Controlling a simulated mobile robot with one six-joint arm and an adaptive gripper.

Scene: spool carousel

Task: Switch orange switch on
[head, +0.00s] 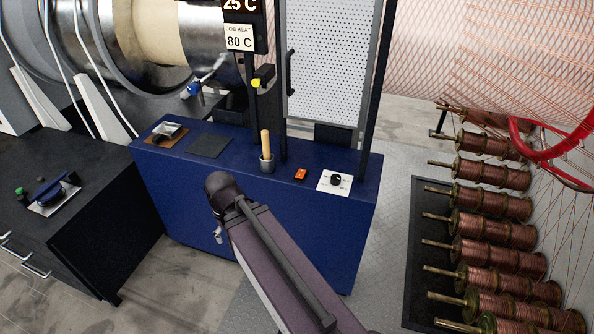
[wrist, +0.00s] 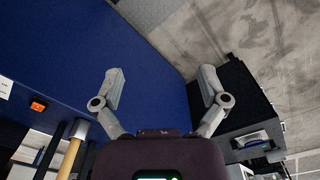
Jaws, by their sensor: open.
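The orange switch (head: 300,174) is a small orange rocker on the blue cabinet top, between the wooden-handled lever and the white dial plate. In the wrist view the orange switch (wrist: 38,105) shows at the left, outside the fingers. Its on or off position is too small to tell. My gripper (wrist: 162,80) is open and empty in the wrist view, with the blue cabinet behind and between its fingers.
A wooden-handled lever (head: 266,150) stands just left of the switch. A white plate with a black dial (head: 335,182) lies to its right. A perforated panel (head: 320,60) rises behind on dark posts. Copper spools (head: 487,203) fill the right side. A dark bench (head: 95,215) stands left.

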